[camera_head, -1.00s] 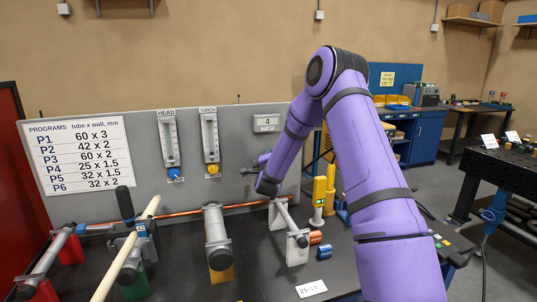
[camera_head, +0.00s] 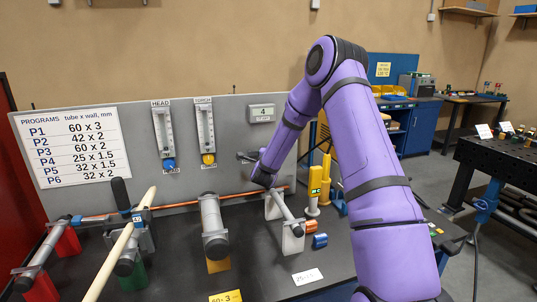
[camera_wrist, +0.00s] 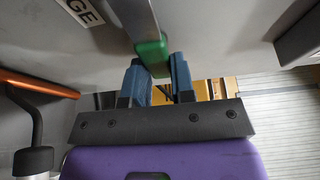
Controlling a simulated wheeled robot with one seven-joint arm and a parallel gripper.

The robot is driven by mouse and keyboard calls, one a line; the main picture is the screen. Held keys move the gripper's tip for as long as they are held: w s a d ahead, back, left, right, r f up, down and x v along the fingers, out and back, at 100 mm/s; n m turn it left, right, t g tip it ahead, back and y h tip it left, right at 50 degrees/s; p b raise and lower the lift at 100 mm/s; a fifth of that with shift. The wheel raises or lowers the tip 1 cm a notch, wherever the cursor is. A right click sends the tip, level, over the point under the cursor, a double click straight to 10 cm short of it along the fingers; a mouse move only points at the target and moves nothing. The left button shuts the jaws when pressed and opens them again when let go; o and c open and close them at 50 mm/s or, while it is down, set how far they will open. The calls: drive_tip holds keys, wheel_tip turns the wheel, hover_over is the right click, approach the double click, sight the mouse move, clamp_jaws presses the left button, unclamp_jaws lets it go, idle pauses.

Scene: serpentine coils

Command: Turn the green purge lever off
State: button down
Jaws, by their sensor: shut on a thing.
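The green purge lever (camera_wrist: 151,50) shows in the wrist view as a grey bar with a green end. The green end sits between the two blue fingers of my gripper (camera_wrist: 156,75), which are shut on it. In the head view my gripper (camera_head: 250,158) is at the grey panel (camera_head: 235,125), below the small display marked 4 (camera_head: 262,113). My own wrist hides much of the lever there, and its green end cannot be made out.
Two gauges, with a blue knob (camera_head: 168,164) and a yellow knob (camera_head: 208,159), are left of my gripper. Below are a copper tube (camera_head: 240,195), grey rollers (camera_head: 213,225) and a yellow post (camera_head: 315,182). A curved dark handle (camera_wrist: 35,130) is at left in the wrist view.

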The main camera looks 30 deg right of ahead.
drive_tip(key=shift+f, duration=0.1)
drive_tip(key=c, duration=1)
unclamp_jaws()
drive_tip(key=shift+o, duration=0.2)
drive_tip(key=v, duration=1)
drive_tip(key=shift+s+a, duration=0.3)
